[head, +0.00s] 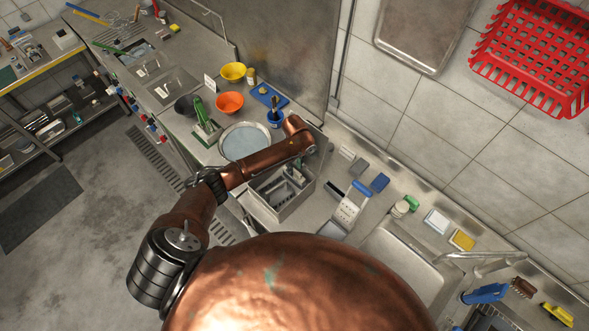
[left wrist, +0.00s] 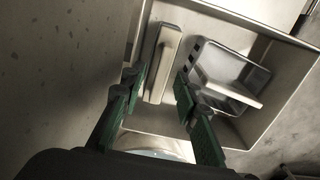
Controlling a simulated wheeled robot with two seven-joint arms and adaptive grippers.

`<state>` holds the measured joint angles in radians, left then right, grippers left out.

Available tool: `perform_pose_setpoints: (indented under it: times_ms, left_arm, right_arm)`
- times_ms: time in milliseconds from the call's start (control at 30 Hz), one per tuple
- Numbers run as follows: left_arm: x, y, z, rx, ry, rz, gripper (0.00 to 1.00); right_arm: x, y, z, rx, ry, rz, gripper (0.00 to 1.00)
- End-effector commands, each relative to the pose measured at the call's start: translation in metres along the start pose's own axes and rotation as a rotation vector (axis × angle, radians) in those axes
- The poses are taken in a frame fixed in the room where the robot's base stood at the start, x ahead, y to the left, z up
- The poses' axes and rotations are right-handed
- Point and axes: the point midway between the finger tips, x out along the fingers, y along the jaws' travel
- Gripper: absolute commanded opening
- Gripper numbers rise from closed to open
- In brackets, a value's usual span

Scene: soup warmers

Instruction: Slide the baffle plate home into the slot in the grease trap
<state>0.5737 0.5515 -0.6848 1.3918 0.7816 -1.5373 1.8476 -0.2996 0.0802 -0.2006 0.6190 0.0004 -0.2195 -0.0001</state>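The grease trap (head: 262,199) is an open grey metal box on the counter in the head view; its rim (left wrist: 288,105) shows in the left wrist view. My left gripper (head: 294,173) points down into it, with green fingers (left wrist: 158,82) spread apart. An upright narrow plate with a pale top edge (left wrist: 164,62), apparently the baffle plate, stands in line with the gap between the fingers. I see no clear contact with either finger. A grey slotted frame with a pale flat piece (left wrist: 228,92) is to its right inside the trap. The slot itself is not clear. My right gripper is out of view.
A round pan (head: 245,141) and a blue cup (head: 275,118) stand behind the trap. A blue-handled grater (head: 350,207) is close on its right, with the sink (head: 400,255) beyond. A wall panel (head: 290,50) rises behind the counter.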

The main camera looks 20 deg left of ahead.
Motion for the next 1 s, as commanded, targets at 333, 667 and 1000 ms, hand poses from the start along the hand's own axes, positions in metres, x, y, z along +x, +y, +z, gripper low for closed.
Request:
perform_pose_setpoints:
  times_ms: [333, 667, 1000]
  left_arm:
    - [-0.072, 0.000, 0.000, 0.001, 0.000, 0.002, 0.28]
    - [-0.102, -0.001, 0.000, -0.001, 0.001, -0.001, 0.28]
    - [-0.103, -0.001, 0.000, 0.000, 0.001, -0.001, 0.28]
  right_arm:
    - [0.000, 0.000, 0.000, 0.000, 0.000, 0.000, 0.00]
    - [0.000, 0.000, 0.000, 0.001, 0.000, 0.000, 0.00]
    - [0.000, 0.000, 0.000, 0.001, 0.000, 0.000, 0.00]
